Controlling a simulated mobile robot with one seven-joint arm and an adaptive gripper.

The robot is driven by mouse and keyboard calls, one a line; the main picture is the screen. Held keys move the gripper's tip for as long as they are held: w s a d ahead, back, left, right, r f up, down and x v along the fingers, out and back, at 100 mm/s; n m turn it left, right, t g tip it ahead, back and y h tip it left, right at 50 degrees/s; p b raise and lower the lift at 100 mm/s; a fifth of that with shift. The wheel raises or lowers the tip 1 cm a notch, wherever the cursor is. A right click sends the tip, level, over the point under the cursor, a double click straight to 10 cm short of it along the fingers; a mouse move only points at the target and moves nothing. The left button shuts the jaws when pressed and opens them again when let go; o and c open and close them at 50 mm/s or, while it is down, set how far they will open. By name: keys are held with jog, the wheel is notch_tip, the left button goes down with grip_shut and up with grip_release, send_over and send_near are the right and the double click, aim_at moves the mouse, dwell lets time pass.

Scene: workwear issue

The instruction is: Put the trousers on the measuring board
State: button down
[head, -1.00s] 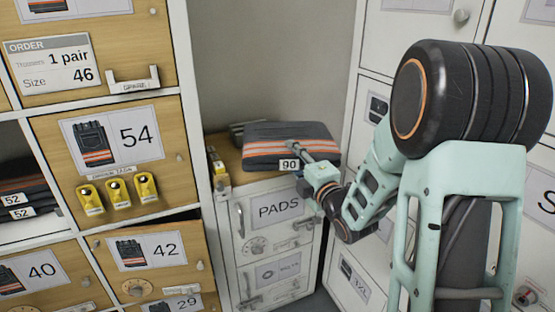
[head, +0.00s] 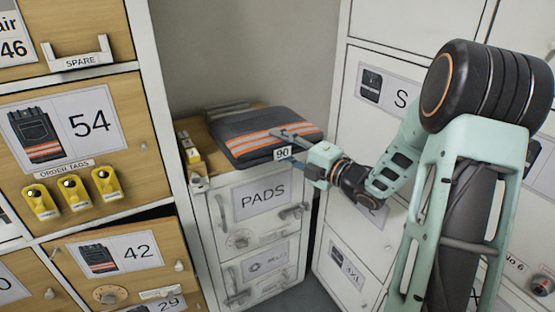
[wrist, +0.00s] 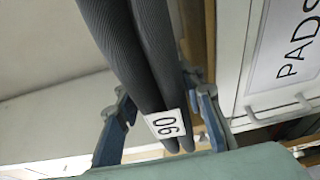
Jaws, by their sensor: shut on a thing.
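The trousers (head: 262,122) are a folded dark grey bundle with orange and pale stripes and a white tag reading 90. My gripper (head: 286,146) is shut on their near edge by the tag. In the wrist view, the trousers (wrist: 128,50) run between the two fingers of my gripper (wrist: 165,105). The trousers lie flat over the wooden top of the PADS cabinet, which looks like the measuring board (head: 192,130). They hide most of it. I cannot tell whether they rest on it or are held just above.
A yellow and black piece (head: 188,147) stands at the board's left edge, and a grey bar (head: 228,109) lies behind. Drawers marked 54 (head: 75,130) and 42 (head: 125,255) are at left. White lockers (head: 350,190) stand close at right.

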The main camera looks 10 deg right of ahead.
jog(key=shift+f+b, duration=0.65)
jog(key=shift+f, duration=1.35)
jog(key=shift+r, duration=0.1)
jog(key=c, duration=1.3)
grip_release()
jog(key=p+v, duration=0.1)
jog(key=v, duration=1.1)
jog(key=shift+p, duration=0.4)
